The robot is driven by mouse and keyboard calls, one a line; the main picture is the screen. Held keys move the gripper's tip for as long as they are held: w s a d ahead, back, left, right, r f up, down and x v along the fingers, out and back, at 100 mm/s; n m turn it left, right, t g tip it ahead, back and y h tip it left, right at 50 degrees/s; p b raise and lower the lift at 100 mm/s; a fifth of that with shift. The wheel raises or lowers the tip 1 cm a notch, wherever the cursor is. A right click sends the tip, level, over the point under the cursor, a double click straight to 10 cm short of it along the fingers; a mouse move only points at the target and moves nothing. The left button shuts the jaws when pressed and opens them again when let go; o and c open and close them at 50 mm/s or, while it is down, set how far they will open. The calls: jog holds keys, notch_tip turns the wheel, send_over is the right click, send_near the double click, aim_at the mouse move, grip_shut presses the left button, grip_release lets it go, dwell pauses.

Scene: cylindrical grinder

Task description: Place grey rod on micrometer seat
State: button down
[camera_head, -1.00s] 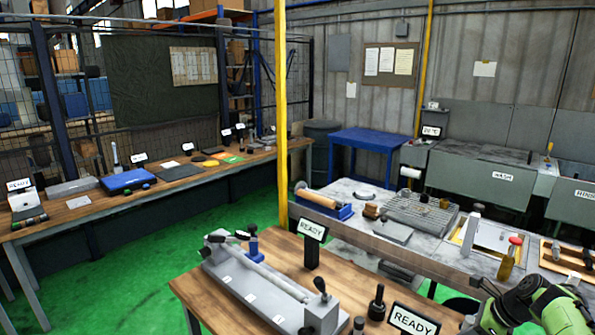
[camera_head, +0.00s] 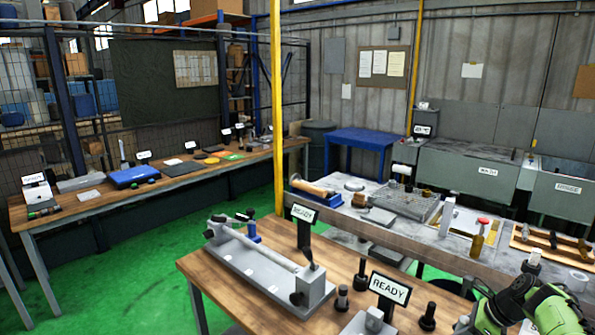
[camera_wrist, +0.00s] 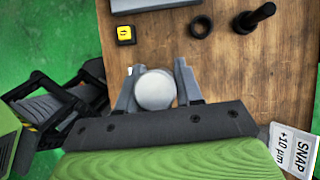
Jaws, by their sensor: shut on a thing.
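In the wrist view, my gripper (camera_wrist: 155,92) is shut on a pale grey round piece, the end of the grey rod (camera_wrist: 155,90). The rod points toward the camera, so its length is hidden. It is over the wooden bench (camera_wrist: 235,90). In the head view, my green arm is at the lower right and its fingers are out of sight. I cannot tell for certain which part is the micrometer seat. A small grey block (camera_head: 371,321) stands before a READY sign (camera_head: 390,288) at the bench's near edge.
A long grey fixture (camera_head: 250,268) with a bar along it fills the bench's left part. Black pegs (camera_head: 360,275) stand near the sign. The wrist view shows a yellow-black cube (camera_wrist: 125,34), a black ring (camera_wrist: 200,27) and a SNAP card (camera_wrist: 292,150).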

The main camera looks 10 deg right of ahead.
jog(key=w+a+f+n+g+y, duration=0.1)
jog(key=a+f+n+g, duration=0.2)
jog(key=a, duration=0.4)
jog(key=w+a+f+n+g, duration=0.1)
jog(key=w+a+f+n, duration=0.15)
jog(key=a+n, duration=0.35)
jog(key=w+a+f+n+g+y, duration=0.1)
jog(key=a+f+n+g, duration=0.2)
jog(key=a, duration=0.4)
jog(key=s+a+f+n+g+h, duration=0.2)
jog(key=s+a+n+h, duration=0.1)
jog(key=a+n, duration=0.45)
jog(key=s+a+f+n+g+h, duration=0.1)
jog(key=s+a+f+n+h, duration=0.2)
jog(key=a+n, duration=0.45)
notch_tip(320, 180, down, 10)
jog(key=b, duration=1)
jog(key=shift+w+d+r+n, duration=0.15)
jog(key=shift+r+n, duration=0.1)
jog(key=shift+n, duration=0.05)
jog(key=shift+r, duration=0.1)
